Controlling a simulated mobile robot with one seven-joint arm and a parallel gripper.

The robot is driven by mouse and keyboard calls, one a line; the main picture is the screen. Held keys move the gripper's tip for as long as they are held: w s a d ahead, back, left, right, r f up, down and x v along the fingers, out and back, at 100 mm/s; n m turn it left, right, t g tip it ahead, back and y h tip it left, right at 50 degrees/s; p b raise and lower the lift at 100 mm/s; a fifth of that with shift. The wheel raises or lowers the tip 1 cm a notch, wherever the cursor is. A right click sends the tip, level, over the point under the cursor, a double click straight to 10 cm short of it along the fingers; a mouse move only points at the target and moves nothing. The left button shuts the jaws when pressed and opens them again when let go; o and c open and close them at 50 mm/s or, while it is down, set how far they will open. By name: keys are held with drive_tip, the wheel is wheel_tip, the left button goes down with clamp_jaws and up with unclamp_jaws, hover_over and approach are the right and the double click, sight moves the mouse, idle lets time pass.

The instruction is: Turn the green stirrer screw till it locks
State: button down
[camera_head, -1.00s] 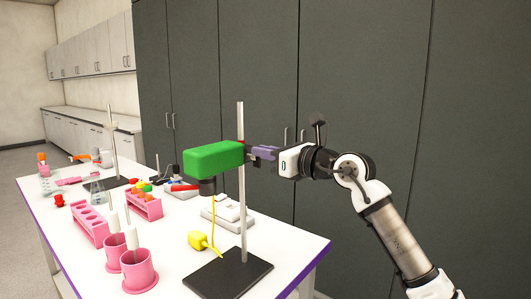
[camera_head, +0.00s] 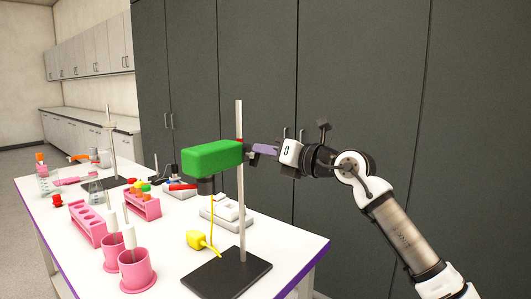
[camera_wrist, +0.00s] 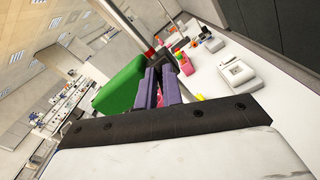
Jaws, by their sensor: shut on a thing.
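The green stirrer body (camera_head: 213,157) is mounted high on an upright metal rod (camera_head: 241,190) that rises from a black base plate (camera_head: 228,276). My gripper (camera_head: 256,150) reaches in from the right at the stirrer's height, its purple fingers just right of the rod. In the wrist view the fingers (camera_wrist: 160,88) are close together beside the green stirrer (camera_wrist: 120,88). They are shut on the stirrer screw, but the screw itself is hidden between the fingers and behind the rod. The wrist looks rolled in the wrist view.
Pink cups (camera_head: 138,271) and pink tube racks (camera_head: 88,224) stand left of the stand. A yellow plug-like piece (camera_head: 198,240) hangs on a cord below the stirrer. A white device (camera_head: 226,209) sits behind the rod. Dark cabinets (camera_head: 345,90) stand behind.

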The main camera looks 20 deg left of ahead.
drive_tip(key=m, duration=0.8)
drive_tip(key=m+p, duration=0.1)
drive_tip(key=m, duration=0.3)
drive_tip(key=shift+w+f+m, duration=0.2)
drive_tip(key=shift+f+m, duration=0.1)
drive_tip(key=shift+f, duration=0.1)
idle(0.3)
drive_tip(key=c, duration=1.4)
unclamp_jaws()
drive_tip(key=shift+s+a, duration=0.2)
drive_tip(key=shift+c, duration=0.2)
drive_tip(key=b+v, duration=0.3)
drive_tip(key=v, duration=1.1)
drive_tip(key=shift+w+a, duration=0.1)
